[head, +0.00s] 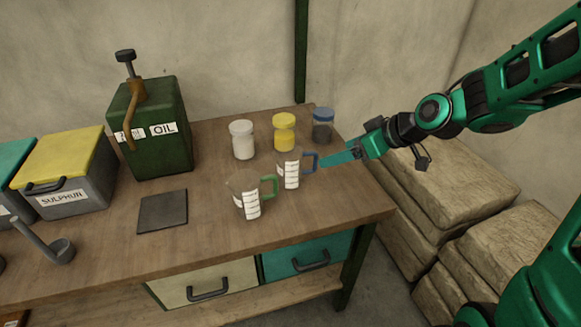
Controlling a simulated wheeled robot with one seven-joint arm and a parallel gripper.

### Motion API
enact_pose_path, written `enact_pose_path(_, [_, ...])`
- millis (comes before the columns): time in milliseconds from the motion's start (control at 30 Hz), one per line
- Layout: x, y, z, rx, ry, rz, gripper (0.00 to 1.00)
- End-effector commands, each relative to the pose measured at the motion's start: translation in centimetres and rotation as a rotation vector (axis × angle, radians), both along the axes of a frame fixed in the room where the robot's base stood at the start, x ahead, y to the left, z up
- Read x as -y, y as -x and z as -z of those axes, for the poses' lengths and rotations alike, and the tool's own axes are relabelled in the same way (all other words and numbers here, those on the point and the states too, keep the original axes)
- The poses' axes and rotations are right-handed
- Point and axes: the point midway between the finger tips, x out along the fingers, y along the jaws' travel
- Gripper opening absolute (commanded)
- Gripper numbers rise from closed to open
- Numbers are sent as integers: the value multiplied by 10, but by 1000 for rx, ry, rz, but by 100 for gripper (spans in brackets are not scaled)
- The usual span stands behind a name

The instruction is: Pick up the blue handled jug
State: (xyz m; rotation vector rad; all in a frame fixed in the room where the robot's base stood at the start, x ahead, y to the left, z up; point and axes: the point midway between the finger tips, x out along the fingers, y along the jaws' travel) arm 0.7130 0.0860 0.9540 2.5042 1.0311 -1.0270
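The blue handled jug (290,170) is a clear measuring jug with white markings. It stands upright on the wooden workbench, its blue handle (312,161) turned to the right. My gripper (324,164) reaches in from the right with its teal fingertips at or very near that handle. The fingers overlap from this side, so whether they are open, shut or touching the handle cannot be told. A similar jug with a green handle (246,197) stands just in front and to the left.
White (242,141), yellow (284,132) and blue-lidded (323,126) jars stand close behind the jugs. A green oil can (165,150), a dark square plate (162,212) and a yellow-lidded sulphur box (65,180) are left. The bench's right edge is near; stacked sacks (450,190) lie beyond it.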

Motion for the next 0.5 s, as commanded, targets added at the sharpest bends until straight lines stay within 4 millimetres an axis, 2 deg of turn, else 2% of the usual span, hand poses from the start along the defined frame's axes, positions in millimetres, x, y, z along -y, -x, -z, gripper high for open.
enact_pose_path(33, [-25,-9,-2,49,-49,-48,79])
enact_pose_path(100, [-54,-20,-12,123,-113,-100,79])
enact_pose_path(200, [-83,-29,-25,202,-188,-140,79])
enact_pose_path(367, [-103,-35,-36,262,-249,-160,79])
enact_pose_path(500, [-106,-36,-26,270,-257,-162,79])
